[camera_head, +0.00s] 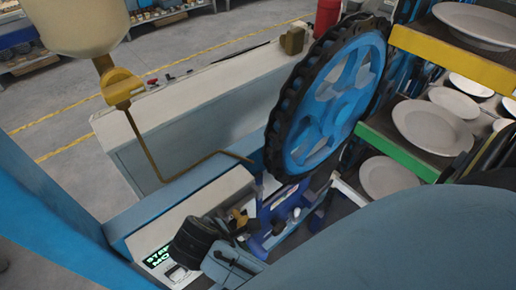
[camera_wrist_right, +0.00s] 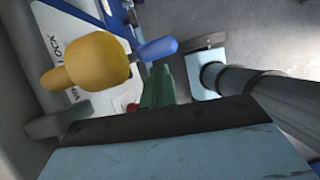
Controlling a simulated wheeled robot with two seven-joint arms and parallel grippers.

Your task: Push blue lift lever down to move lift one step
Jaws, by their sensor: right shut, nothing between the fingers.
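The blue lever (camera_wrist_right: 157,48) shows in the right wrist view as a short rounded blue handle just right of a yellow knob (camera_wrist_right: 92,60). My right gripper (camera_wrist_right: 157,88) is shut and empty, with its narrow fingers just below the blue lever; whether they touch it I cannot tell. In the head view the right gripper is small and partly hidden among the levers, beside the yellow knob (camera_head: 240,217) and the blue lever housing (camera_head: 262,236). The blue lever cannot be made out clearly there. My left gripper is not in view.
A large blue wheel with a black toothed rim (camera_head: 327,98) stands behind the levers. Racks with white plates (camera_head: 432,127) are at the right. A beige tank (camera_head: 80,22) hangs at upper left.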

